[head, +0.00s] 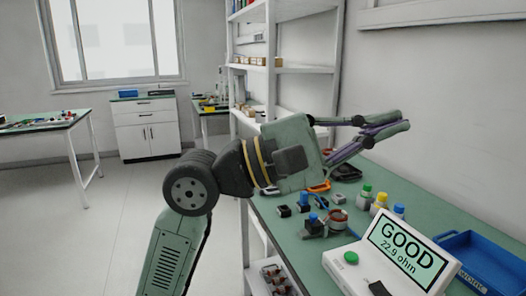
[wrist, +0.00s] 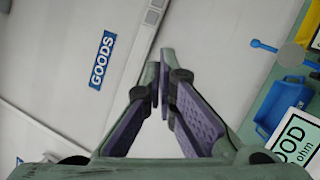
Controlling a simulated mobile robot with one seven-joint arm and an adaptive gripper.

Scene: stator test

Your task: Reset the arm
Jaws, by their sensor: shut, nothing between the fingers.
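My arm reaches from the lower left over the green bench in the head view. My gripper (head: 403,121) is held out to the right, well above the bench and in front of the bare wall. It is empty. In the wrist view my gripper (wrist: 160,78) has its two purple-padded fingers drawn together, with nothing between the tips. No object touches the fingers in either view.
The green bench (head: 400,182) carries a white tester (head: 345,262) reading "GOOD 22.9 ohm", a blue bin (head: 480,255), a reddish ring-shaped part (head: 338,219) and several bottles. White shelves (head: 300,69) stand behind my arm. A "GOODS" sign (wrist: 102,60) shows in the wrist view.

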